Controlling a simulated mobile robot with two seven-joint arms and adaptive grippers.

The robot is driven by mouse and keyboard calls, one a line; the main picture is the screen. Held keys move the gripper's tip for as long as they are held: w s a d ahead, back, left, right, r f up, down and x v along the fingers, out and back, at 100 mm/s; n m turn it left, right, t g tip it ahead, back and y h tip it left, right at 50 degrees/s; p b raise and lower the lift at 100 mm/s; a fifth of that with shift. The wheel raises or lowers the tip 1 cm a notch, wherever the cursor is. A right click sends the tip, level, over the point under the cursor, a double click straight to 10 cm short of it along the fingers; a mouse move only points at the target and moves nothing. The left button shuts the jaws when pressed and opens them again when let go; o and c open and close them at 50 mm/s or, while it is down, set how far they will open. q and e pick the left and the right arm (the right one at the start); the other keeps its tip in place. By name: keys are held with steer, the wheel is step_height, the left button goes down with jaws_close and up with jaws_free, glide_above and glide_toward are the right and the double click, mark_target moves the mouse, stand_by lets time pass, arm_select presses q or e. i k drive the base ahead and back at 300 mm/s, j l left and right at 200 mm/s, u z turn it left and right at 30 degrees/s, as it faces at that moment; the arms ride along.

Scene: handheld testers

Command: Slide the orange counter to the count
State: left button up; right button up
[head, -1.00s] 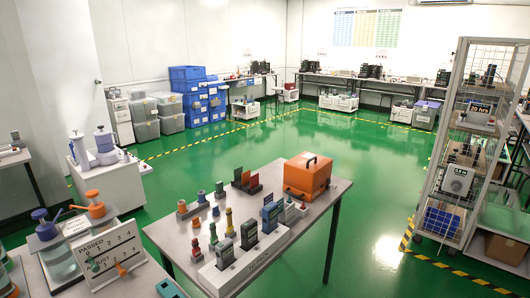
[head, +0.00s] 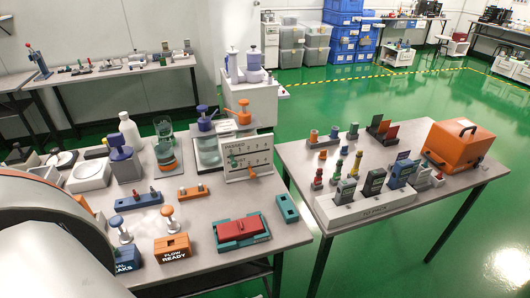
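A white counting board (head: 261,159) stands tilted near the right edge of the left table, with a row marked PASSED and numbers above a lower row whose label is too small to read. A green counter (head: 235,163) sits on the board's left part. The orange counter (head: 251,171) sits lower, near the middle of the board, its knob sticking out to the front. Which number it lines up with I cannot tell. Neither of my grippers is in view. A large pale rounded part, which seems to be my own arm, fills the lower left corner.
A red and teal device (head: 242,231), a teal block (head: 287,208) and an orange FLOW READY block (head: 173,247) lie in front. A gap separates the right table (head: 435,205), bearing handheld testers (head: 373,182).

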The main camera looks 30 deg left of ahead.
mark_target(253, 176)
steer(key=k+j+u, duration=0.1)
steer(key=u, duration=1.05)
steer(key=k+j, duration=0.05)
